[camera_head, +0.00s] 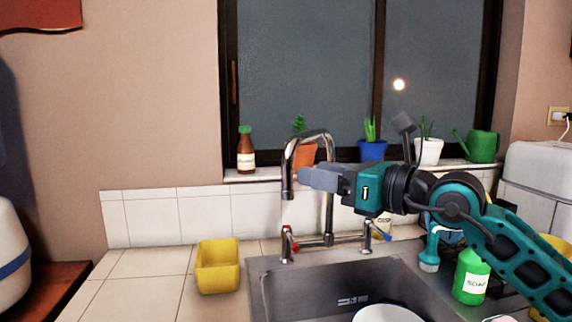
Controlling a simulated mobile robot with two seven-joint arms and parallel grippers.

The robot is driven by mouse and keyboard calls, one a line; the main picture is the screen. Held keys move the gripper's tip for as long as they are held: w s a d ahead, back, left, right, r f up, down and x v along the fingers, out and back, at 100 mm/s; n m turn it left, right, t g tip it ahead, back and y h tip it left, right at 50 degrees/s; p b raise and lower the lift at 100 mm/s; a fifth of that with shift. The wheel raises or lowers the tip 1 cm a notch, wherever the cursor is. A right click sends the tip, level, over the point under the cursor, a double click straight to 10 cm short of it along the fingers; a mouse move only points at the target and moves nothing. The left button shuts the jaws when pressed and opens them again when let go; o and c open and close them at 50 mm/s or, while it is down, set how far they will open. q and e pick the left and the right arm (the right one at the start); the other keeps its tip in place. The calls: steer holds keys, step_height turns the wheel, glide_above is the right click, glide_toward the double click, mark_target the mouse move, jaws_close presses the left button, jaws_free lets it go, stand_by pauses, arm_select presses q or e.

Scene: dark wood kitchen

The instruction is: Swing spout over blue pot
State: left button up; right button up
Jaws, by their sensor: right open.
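The chrome spout (290,160) arches up behind the sink, with its outlet end hanging down at the left of the arch. My right gripper (306,178) comes in from the right at the height of the arch. It is open, and its fingertips are just right of the spout's downward end; I cannot tell whether they touch. The arm hides part of the faucet's surroundings. A blue pot (372,150) with a green plant stands on the window sill, right of the spout and above my gripper. My left gripper is not in view.
A metal sink (290,290) holds a white dish (388,314). A yellow container (217,266) stands on the tiled counter left of it. A green soap bottle (471,277) stands at right under my arm. A brown bottle (246,152) and other pots line the sill.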

mark_target(287, 166)
steer(key=x, duration=0.7)
steer(key=shift+w+a+p, duration=0.15)
steer(key=shift+a+p, duration=0.05)
steer(key=shift+p, duration=0.15)
steer(key=shift+c, duration=0.3)
jaws_close()
